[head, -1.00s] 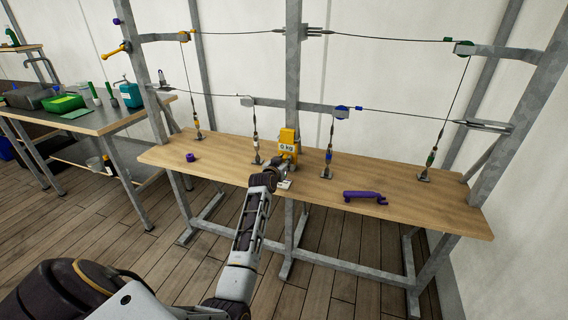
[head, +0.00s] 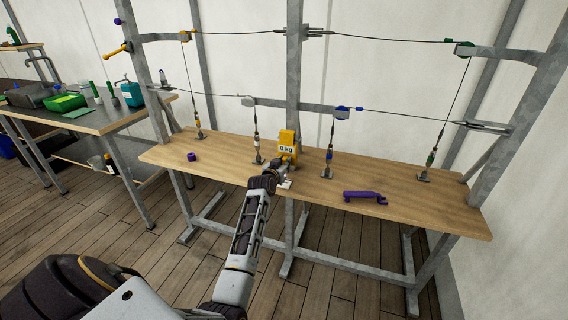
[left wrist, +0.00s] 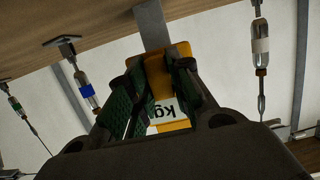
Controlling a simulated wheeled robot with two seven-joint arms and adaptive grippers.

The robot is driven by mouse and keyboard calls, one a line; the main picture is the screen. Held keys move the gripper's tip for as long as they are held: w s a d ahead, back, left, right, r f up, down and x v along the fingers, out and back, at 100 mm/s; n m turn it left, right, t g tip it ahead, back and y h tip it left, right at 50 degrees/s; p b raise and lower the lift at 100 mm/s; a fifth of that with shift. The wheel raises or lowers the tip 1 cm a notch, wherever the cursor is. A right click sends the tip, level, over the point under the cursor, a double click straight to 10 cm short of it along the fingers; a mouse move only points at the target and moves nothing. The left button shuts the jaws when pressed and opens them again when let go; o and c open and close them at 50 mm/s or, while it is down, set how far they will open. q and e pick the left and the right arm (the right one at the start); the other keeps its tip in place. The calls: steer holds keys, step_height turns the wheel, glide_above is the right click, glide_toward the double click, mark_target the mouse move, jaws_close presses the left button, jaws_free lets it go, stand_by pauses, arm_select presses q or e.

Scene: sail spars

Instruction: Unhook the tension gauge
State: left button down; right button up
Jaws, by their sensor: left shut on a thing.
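The tension gauge is a yellow block (head: 288,137) with a white display reading "0 kg". In the head view it stands upright at the middle of the wooden bench, in front of the central grey post. My left gripper (head: 282,162) reaches it from the front. In the left wrist view the gauge (left wrist: 180,54) sits between the two dark green-padded fingers of my left gripper (left wrist: 160,85), which are shut on it. Its lower end and any hook are hidden from me. My right gripper is not in view.
Steel wires run between grey posts above the bench (head: 230,160). Turnbuckles (head: 327,160) stand left and right of the gauge. A purple handle (head: 364,196) and a small purple ring (head: 192,157) lie on the bench. A side table (head: 95,118) stands at left.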

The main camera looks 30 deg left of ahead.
arm_select(q)
steer(key=shift+p+v, duration=0.9)
steer(key=shift+v, duration=0.15)
steer(key=shift+s+f, duration=0.1)
steer(key=shift+s, duration=0.1)
stand_by(0.4)
steer(key=shift+p+v, duration=2.1)
steer(key=shift+v, duration=0.35)
steer(key=shift+f, duration=0.15)
